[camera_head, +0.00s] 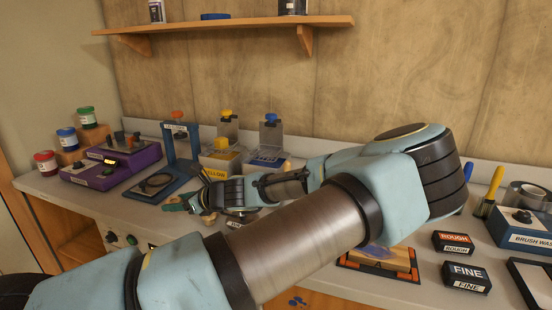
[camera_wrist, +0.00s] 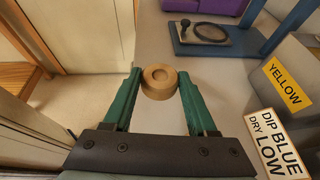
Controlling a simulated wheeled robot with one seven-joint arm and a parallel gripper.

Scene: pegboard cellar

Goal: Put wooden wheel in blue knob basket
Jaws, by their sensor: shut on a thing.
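The wooden wheel (camera_wrist: 160,84), a small round tan disc with a hollow in its top, sits between the green fingertips of my gripper (camera_wrist: 160,80) in the wrist view. My gripper is shut on it. In the head view my gripper (camera_head: 178,204) is near the front edge of the bench, left of the baskets, and the wheel cannot be made out there. The blue knob basket (camera_head: 267,158) stands at the back of the bench with a blue knob (camera_head: 271,117) above it. My arm covers the bench in front of it.
A yellow knob basket (camera_head: 221,160) stands left of the blue one. A blue stand (camera_head: 168,165) and a purple box (camera_head: 112,165) are further left. A "DIP BLUE DRY LOW" sign (camera_wrist: 276,143) and "YELLOW" sign (camera_wrist: 288,84) show right of my gripper in the wrist view.

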